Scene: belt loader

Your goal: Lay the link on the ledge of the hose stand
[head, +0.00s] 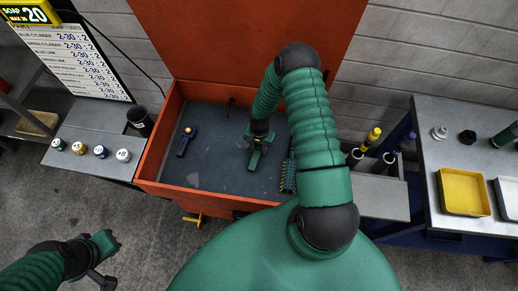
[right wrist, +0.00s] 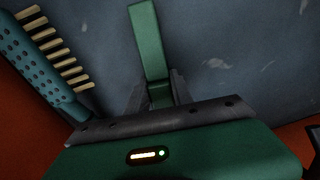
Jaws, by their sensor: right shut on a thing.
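A green link (right wrist: 148,45) stands out from between the fingers of my right gripper (right wrist: 158,95) in the right wrist view. In the head view the same green link (head: 255,159) is low over or on the dark floor of the orange basin, below my right gripper (head: 259,139), which is shut on it. A blue link-like piece (head: 185,142) lies to its left in the basin. My left gripper (head: 106,258) is at the lower left, away from the basin; its jaws are unclear. I cannot surely pick out the hose stand or its ledge.
The orange basin (head: 158,133) has raised walls and a tall back panel. A bristle brush (right wrist: 40,60) lies beside my right gripper. Several capped cylinders stand on the left shelf (head: 88,160). A yellow tray (head: 464,192) is on the right bench. Dark tubes (head: 381,163) stand right of the basin.

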